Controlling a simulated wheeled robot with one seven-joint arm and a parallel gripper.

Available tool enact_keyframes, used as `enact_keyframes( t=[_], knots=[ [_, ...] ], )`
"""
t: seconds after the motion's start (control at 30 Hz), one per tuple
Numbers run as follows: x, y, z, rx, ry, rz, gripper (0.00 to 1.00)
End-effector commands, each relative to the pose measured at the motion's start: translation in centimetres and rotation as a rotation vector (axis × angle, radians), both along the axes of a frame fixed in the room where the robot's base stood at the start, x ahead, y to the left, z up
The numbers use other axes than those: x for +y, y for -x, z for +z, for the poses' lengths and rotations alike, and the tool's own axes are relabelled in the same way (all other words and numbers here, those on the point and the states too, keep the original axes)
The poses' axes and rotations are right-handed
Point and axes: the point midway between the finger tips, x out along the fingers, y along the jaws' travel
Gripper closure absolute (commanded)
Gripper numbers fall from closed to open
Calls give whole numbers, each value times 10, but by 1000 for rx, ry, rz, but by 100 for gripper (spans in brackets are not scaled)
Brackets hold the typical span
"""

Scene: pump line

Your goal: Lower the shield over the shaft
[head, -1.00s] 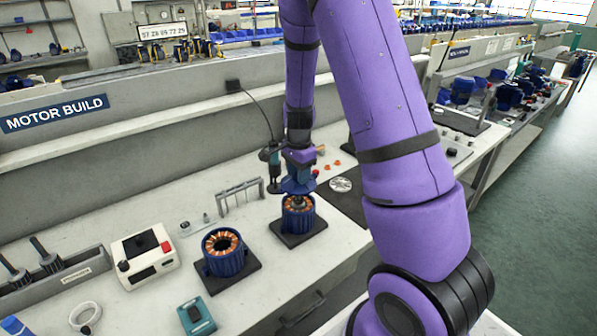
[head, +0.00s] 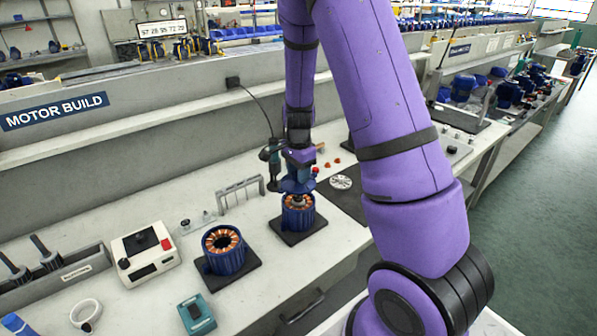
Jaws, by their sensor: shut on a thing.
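The blue shield (head: 297,185) hangs under my gripper (head: 299,164), which is shut on it. The shield is roughly level, close above a blue finned motor housing (head: 299,219) with copper windings around its top. That housing stands upright on a dark square pad (head: 316,233). A grey rotor top (head: 299,200) shows in the middle of the windings, below the shield. The shaft end is hidden by the shield, so I cannot tell whether it has entered the shield's hole.
A second wound housing (head: 223,253) stands to the left on its own pad. A dark green hand tool (head: 270,157) on a cable hangs just behind left of my gripper. A small metal rack (head: 241,192) stands behind. A white control box (head: 145,250) and teal device (head: 196,314) are left.

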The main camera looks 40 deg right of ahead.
Motion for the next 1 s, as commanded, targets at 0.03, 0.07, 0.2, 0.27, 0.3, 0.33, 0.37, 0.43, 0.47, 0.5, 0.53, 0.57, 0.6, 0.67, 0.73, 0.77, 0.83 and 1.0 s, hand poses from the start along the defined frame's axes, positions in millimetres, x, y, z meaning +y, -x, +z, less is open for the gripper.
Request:
enact_keyframes(
  t=[0.03, 0.07, 0.2, 0.27, 0.3, 0.33, 0.37, 0.43, 0.47, 0.5, 0.53, 0.57, 0.6, 0.67, 0.73, 0.77, 0.83, 1.0],
  knots=[
    [0, 0, -1, 0, 0, 0, 83],
    [0, 0, -2, 0, 0, 0, 83],
    [0, 0, -6, 0, 0, 0, 83],
    [0, 0, -7, 1, 0, 0, 83],
    [0, 0, -9, 1, -1, 0, 83],
    [0, 0, -9, 1, -1, 0, 83],
    [0, 0, -10, 1, -1, 0, 83],
    [0, 0, -12, 1, -1, 0, 83],
    [0, 0, -13, 1, -1, 0, 83],
    [0, 0, -14, 1, -1, 0, 83],
    [0, 0, -15, 1, -1, 0, 83],
    [0, 0, -15, 1, 0, 0, 83],
    [0, 0, -16, 0, 0, 0, 83],
    [0, 0, -18, 0, 0, 0, 83],
    [0, 0, -19, 0, 0, 0, 83],
    [0, 0, -20, 0, 0, 0, 83],
    [0, 0, -22, 1, 0, 0, 83],
    [0, 0, -27, 1, -1, 0, 83]
  ],
)
